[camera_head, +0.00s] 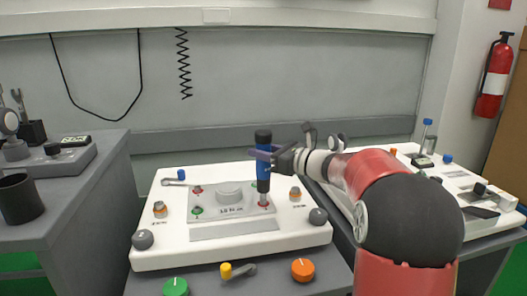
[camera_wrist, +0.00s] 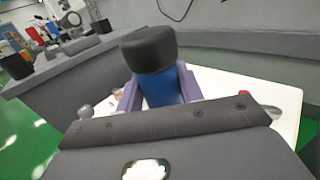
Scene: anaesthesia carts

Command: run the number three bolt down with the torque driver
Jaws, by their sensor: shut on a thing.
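The torque driver (camera_head: 263,178) has a blue body and a black top. It stands upright over the grey plate (camera_head: 231,213) on the white cart top. My gripper (camera_head: 262,154) is shut on the driver's upper part, its purple fingers on either side. The driver also shows in the wrist view (camera_wrist: 158,52), black cap toward the camera. A red spot (camera_head: 197,190) and a green spot (camera_head: 197,211) mark the left corners. Bolt numbers are unreadable.
Grey knobs (camera_head: 142,239) (camera_head: 318,216) and orange-topped fittings (camera_head: 160,209) (camera_head: 295,194) flank the plate. Green (camera_head: 175,287) and orange (camera_head: 303,269) knobs and a yellow-ended lever (camera_head: 226,271) are in front. A second equipped white cart top (camera_head: 452,177) is at right.

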